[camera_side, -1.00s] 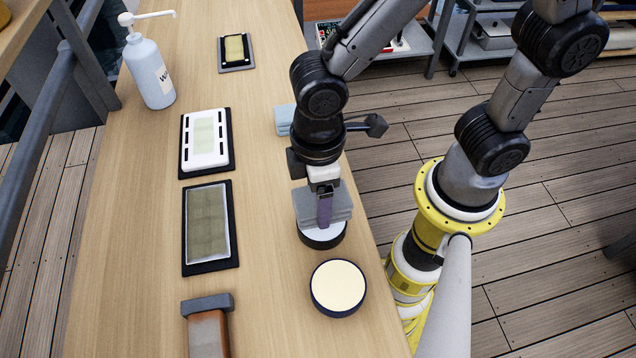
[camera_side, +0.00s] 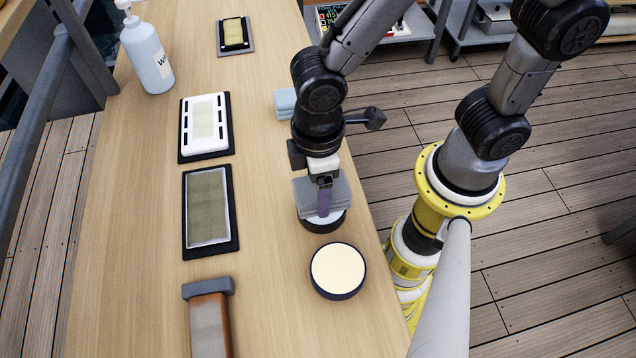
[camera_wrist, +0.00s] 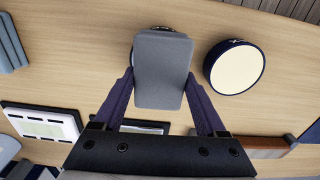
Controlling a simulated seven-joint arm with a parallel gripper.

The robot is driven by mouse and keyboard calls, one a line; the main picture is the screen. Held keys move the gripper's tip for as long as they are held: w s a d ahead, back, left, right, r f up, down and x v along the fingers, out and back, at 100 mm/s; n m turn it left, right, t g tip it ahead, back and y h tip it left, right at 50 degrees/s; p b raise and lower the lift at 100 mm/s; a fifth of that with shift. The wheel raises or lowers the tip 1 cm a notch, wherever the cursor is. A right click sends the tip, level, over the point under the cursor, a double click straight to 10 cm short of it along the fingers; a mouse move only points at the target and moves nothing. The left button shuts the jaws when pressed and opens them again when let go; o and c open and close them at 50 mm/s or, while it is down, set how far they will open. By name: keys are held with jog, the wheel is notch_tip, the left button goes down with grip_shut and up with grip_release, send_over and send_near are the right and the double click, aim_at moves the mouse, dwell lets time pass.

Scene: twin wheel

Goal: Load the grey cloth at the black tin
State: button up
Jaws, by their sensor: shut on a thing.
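My gripper (camera_side: 323,203) is shut on the folded grey cloth (camera_side: 339,194). In the wrist view the cloth (camera_wrist: 160,72) lies flat between the two purple fingers of my gripper (camera_wrist: 160,85). Directly below it in the side view is the black tin (camera_side: 324,225), with a dark wall and a pale top mostly hidden by the cloth. I cannot tell whether the cloth touches it. In the wrist view only a dark sliver of this tin (camera_wrist: 163,28) shows behind the cloth.
A navy tin with a cream top (camera_side: 338,271) stands close in front. A blue cloth (camera_side: 285,104) lies behind my gripper. Along the left are a framed pad (camera_side: 208,207), a white tray (camera_side: 204,125), a brown-handled block (camera_side: 210,322) and a pump bottle (camera_side: 148,58).

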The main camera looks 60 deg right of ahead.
jog(key=shift+f, duration=0.65)
dwell(1.4)
jog(key=shift+r, duration=3.6)
jog(key=shift+w+r, duration=0.1)
